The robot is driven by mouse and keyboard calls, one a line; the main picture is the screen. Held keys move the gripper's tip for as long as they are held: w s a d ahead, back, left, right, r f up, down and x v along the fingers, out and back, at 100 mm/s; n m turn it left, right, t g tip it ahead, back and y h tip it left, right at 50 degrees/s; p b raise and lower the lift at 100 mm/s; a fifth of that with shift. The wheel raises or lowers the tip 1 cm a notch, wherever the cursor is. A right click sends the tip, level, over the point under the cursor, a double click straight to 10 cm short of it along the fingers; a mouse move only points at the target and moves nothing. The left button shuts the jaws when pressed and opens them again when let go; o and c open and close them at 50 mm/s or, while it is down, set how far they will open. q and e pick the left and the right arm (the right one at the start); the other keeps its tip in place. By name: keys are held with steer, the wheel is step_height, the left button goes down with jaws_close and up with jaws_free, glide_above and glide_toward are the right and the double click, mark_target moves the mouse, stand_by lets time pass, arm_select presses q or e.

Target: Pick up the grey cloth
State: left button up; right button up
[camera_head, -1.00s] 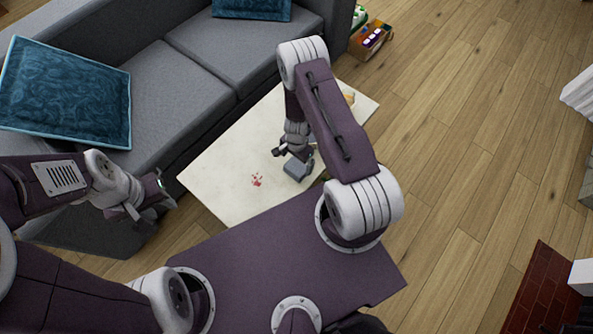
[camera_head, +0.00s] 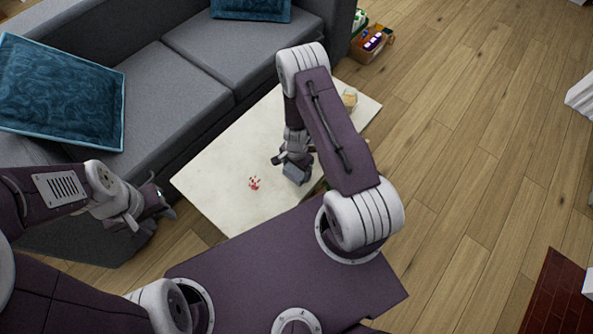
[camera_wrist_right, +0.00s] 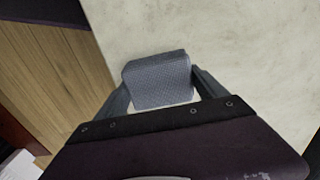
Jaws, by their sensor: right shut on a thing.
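The grey cloth (camera_head: 297,173) is a small folded block above or on the pale table (camera_head: 215,180); I cannot tell whether it touches the top. My right gripper (camera_head: 292,160) is shut on it. In the right wrist view the cloth (camera_wrist_right: 158,80) sits between the two fingers of the right gripper (camera_wrist_right: 160,92), with a finger against each side. My left gripper (camera_head: 165,203) is off to the left, beside the sofa and apart from the table. Its fingers are too small to tell open from shut.
A small yellowish item (camera_head: 349,98) stands at the table's far right, partly behind my right arm. A grey sofa (camera_head: 150,90) with blue cushions borders the table. Wooden floor (camera_head: 470,130) is open on the right.

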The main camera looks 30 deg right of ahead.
mark_target(296, 169)
step_height(296, 169, up, 5)
steer(key=p, duration=0.5)
steer(key=d+r+p, duration=0.6)
steer(key=d+p, duration=0.4)
steer(key=d, duration=0.1)
steer(key=shift+s+d, duration=0.15)
steer(key=shift+d, duration=0.2)
